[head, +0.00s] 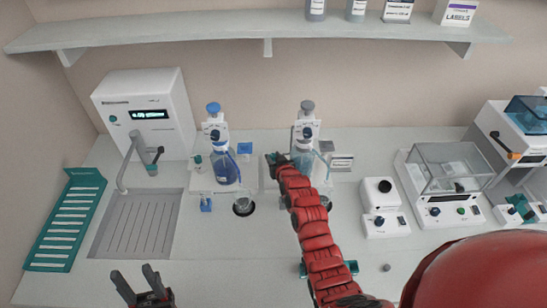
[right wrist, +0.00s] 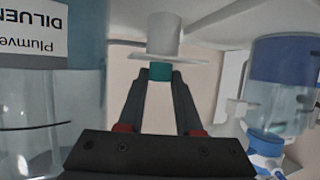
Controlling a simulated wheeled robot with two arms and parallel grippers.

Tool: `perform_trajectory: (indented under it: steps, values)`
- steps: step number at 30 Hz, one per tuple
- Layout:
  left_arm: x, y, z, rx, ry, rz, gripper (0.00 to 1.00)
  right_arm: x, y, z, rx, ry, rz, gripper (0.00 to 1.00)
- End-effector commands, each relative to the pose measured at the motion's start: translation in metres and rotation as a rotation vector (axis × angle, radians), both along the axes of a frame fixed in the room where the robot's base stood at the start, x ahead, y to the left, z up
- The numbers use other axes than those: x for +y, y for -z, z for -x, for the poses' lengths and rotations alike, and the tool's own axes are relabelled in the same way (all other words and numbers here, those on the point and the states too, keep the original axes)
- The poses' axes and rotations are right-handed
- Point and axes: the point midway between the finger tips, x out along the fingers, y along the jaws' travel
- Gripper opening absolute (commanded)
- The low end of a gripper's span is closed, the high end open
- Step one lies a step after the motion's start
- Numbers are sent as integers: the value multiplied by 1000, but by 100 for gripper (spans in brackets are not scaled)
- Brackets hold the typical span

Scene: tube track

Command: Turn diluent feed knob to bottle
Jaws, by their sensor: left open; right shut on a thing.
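The diluent feed knob (right wrist: 160,71) is a small teal knob with a white disc and cylinder behind it in the right wrist view. My right gripper (right wrist: 160,84) is shut on it, one dark finger on each side. In the head view my right gripper (head: 276,158) is at the left side of the right-hand bottle station and hides the knob. The diluent bottle (right wrist: 30,110), with an upside-down label, shows in the right wrist view; in the head view my red arm partly covers it (head: 301,162). My left gripper (head: 137,283) is open and empty at the lower left.
The left station holds a blue bottle (head: 226,168), close left of my right gripper. A water dispenser (head: 146,110) and sink grate (head: 135,225) stand further left, beside a teal rack (head: 65,222). A balance (head: 445,180) stands right. A shelf (head: 200,30) runs above.

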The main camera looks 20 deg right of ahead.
Motion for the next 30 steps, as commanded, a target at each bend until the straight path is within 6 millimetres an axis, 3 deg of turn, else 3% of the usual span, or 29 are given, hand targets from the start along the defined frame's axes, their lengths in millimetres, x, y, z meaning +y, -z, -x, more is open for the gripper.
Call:
perform_trajectory:
  steps: [12,13,17,30]
  values:
    - [0,0,0,0,0,0,50,-1,0,0,1,-4,2,0]
    - [0,0,0,0,0,0,50,-1,0,0,1,-4,2,39]
    - [0,0,0,0,0,0,50,-1,0,0,1,-4,1,62]
    - [0,3,0,0,0,0,50,0,-1,5,0,-5,0,64]
